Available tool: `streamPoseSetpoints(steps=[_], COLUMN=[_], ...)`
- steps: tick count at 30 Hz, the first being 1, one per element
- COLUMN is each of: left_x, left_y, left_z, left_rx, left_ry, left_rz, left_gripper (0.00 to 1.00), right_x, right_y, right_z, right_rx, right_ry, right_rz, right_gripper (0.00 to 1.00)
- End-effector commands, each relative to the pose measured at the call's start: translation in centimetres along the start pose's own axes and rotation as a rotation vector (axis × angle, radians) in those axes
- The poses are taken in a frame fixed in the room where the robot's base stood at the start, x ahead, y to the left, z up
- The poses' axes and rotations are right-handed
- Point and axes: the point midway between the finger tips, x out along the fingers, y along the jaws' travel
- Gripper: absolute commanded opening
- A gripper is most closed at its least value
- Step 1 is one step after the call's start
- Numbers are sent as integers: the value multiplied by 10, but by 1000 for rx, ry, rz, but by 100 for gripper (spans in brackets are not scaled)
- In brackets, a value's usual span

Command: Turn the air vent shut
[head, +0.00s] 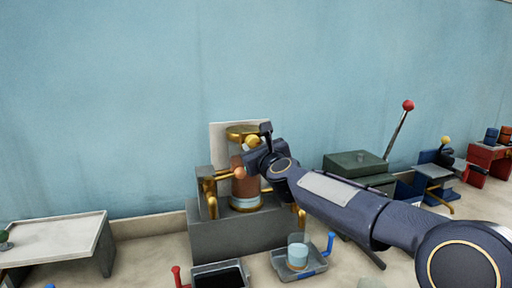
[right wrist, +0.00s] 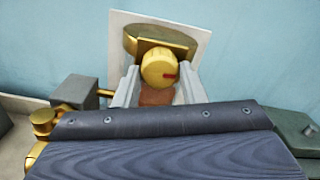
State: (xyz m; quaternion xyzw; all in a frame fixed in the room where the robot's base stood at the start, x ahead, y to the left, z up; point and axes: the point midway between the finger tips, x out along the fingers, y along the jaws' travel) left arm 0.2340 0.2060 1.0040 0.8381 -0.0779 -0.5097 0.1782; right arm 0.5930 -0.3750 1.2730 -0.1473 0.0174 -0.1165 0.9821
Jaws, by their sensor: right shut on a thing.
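The air vent is a round yellow knob with a red mark on its face. It shows between my fingers in the right wrist view (right wrist: 158,68) and in part in the head view (head: 252,142). It sits near the top of the brass-capped oil vessel (head: 244,192), which has a brownish body with a pale band low down. My right gripper (head: 264,148) is shut on the knob, its two pale fingers on either side. The red mark points to the right in the wrist view. My left gripper is not in view.
The vessel stands on a grey block (head: 222,239) before a white panel (head: 219,145). In front are a tray with a glass beaker (head: 297,251) and a dark-filled tray (head: 219,277). A green box (head: 354,163) with a red-knobbed lever stands right. A pale table (head: 52,240) is left.

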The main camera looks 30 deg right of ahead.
Motion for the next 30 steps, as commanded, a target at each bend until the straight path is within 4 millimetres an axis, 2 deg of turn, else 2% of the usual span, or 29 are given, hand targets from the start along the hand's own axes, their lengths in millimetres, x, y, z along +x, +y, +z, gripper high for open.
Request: streamPoseSetpoints(steps=[30], left_x=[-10], left_y=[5], left_z=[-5], left_rx=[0], left_ry=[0], left_rz=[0], left_gripper=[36], right_x=[0], right_y=[-1], right_z=[1], right_rx=[-931], right_ry=[1], right_rz=[3], right_gripper=[15])
